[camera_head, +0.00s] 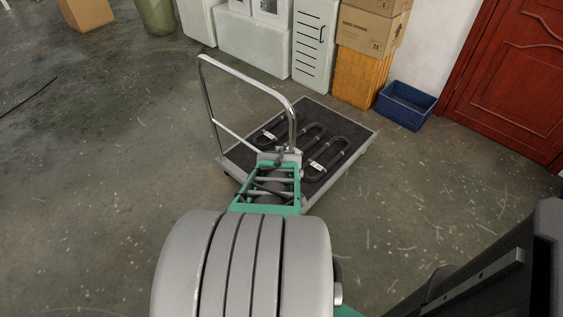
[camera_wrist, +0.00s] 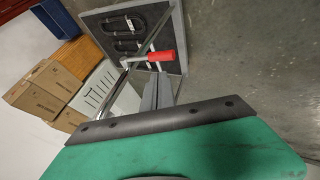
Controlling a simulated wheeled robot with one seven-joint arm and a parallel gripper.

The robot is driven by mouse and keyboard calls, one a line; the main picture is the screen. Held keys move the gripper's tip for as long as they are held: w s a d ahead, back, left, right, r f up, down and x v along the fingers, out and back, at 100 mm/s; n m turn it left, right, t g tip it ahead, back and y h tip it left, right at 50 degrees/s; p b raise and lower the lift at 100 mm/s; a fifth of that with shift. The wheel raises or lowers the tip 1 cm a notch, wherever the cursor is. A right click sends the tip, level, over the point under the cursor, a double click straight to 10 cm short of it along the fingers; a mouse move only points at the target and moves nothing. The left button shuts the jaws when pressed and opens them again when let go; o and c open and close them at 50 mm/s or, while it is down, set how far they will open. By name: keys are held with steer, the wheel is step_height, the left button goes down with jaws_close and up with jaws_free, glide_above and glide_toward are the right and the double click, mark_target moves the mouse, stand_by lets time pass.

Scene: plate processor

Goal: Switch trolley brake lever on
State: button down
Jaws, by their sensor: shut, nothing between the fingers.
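The trolley (camera_head: 345,118) stands on the floor with a dark deck, a grey rim and a chrome push handle (camera_head: 205,90). In the wrist view the trolley (camera_wrist: 176,50) appears rotated at the top. The brake lever has a red grip (camera_wrist: 160,56), which points right from the chrome bar in that view. The lever is hidden behind my arm in the head view. My gripper (camera_wrist: 157,80) is shut and empty, its fingertips close to the red grip. I cannot tell whether they touch it. My gripper (camera_head: 281,157) is at the trolley's near edge in the head view.
Black looped parts (camera_head: 325,155) lie on the trolley deck. Cardboard boxes (camera_head: 372,25) on an orange crate (camera_head: 358,78), a blue bin (camera_head: 405,104) and white cabinets (camera_head: 252,45) line the back. A red door (camera_head: 515,90) is at right. Floor to both sides is clear.

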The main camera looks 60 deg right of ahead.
steer(key=p+v, duration=0.1)
steer(key=v, duration=0.1)
steer(key=p+v, duration=0.1)
steer(key=v, duration=0.1)
steer(key=shift+a+p, duration=0.3)
steer(key=shift+a, duration=0.1)
